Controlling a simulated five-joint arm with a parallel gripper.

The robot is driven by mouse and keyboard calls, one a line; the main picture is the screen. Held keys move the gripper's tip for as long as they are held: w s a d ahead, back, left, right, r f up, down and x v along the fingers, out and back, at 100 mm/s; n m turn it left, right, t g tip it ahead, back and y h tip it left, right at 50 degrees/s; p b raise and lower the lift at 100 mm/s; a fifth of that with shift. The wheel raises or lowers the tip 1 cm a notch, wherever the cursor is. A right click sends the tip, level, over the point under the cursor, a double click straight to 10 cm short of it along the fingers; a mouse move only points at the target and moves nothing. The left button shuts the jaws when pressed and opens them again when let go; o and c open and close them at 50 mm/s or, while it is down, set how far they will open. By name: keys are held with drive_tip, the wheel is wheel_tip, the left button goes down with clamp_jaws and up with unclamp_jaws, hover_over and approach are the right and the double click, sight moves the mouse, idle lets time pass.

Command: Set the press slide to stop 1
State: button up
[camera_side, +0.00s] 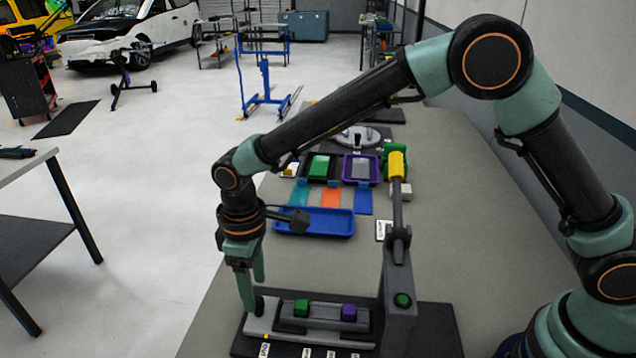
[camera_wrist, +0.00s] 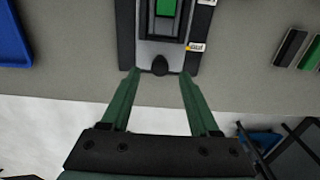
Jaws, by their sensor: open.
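The press (camera_side: 398,280) stands at the near end of the bench, with a grey column and a green button. Its light grey slide (camera_side: 285,327) lies on a dark base, with a green block (camera_side: 301,308) and a purple block (camera_side: 348,312) on it. A black knob (camera_side: 260,304) stands at the slide's left end; it also shows in the wrist view (camera_wrist: 160,66). My gripper (camera_side: 253,292) is open, its fingertips beside the knob. In the wrist view the knob lies between and slightly beyond the fingertips (camera_wrist: 160,75). Contact cannot be told. White stop labels (camera_side: 307,352) line the base's front; their print is unclear.
The press lever (camera_side: 397,200) with a yellow grip rises from the column. A blue tray (camera_side: 314,223) and coloured swatches (camera_side: 331,204) lie behind the press. Bare bench (camera_side: 300,265) separates tray and press. The bench's left edge is close to my gripper.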

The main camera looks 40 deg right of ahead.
drive_tip(key=shift+f, duration=1.5)
clamp_jaws()
drive_tip(key=shift+r, duration=0.1)
